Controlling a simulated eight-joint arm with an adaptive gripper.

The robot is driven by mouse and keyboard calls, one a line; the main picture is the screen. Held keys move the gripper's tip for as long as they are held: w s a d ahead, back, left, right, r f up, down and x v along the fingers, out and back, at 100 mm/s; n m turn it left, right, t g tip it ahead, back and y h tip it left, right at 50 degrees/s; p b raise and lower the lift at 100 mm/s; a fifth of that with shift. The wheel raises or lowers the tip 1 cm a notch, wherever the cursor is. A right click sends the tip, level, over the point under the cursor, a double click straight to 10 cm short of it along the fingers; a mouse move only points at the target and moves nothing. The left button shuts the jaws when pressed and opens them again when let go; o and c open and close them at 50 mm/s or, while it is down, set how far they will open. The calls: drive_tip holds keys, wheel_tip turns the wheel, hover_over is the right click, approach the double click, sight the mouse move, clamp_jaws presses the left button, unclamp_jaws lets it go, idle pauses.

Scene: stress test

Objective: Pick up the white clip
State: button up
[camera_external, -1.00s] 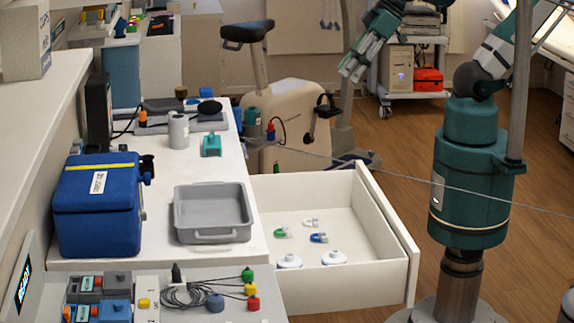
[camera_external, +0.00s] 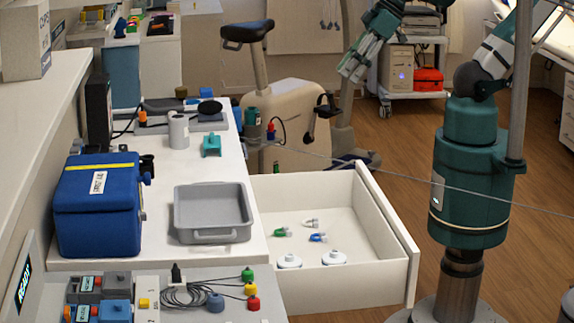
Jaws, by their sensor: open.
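The white clip (camera_external: 311,222) lies on the floor of the open white drawer (camera_external: 345,203). A green and white clip (camera_external: 282,232) lies to its left and a blue clip (camera_external: 318,238) just in front of it. My gripper (camera_external: 352,72) is at the upper middle of the view, high above and beyond the drawer and well apart from the clips. It is open and its fingers point down and to the left. Nothing shows between the fingers.
Two round white objects (camera_external: 334,258) sit at the drawer's near side. A grey tray (camera_external: 213,237) and a blue box (camera_external: 98,215) stand on the counter to the left. An exercise bike (camera_external: 285,120) stands behind the drawer. A thin cable crosses above the drawer.

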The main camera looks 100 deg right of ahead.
drive_tip(key=shift+w+a, duration=0.1)
drive_tip(key=n+g+b, duration=0.2)
drive_tip(key=n+g, duration=0.5)
drive_tip(key=n, duration=0.9)
hover_over(309, 220)
wheel_tip(309, 220, down, 28)
drive_tip(key=shift+w+a+f, duration=0.1)
drive_tip(key=shift+f, duration=0.05)
drive_tip(key=shift+f, duration=0.1)
drive_tip(key=shift+f+b, duration=0.3)
drive_tip(key=shift+f, duration=0.95)
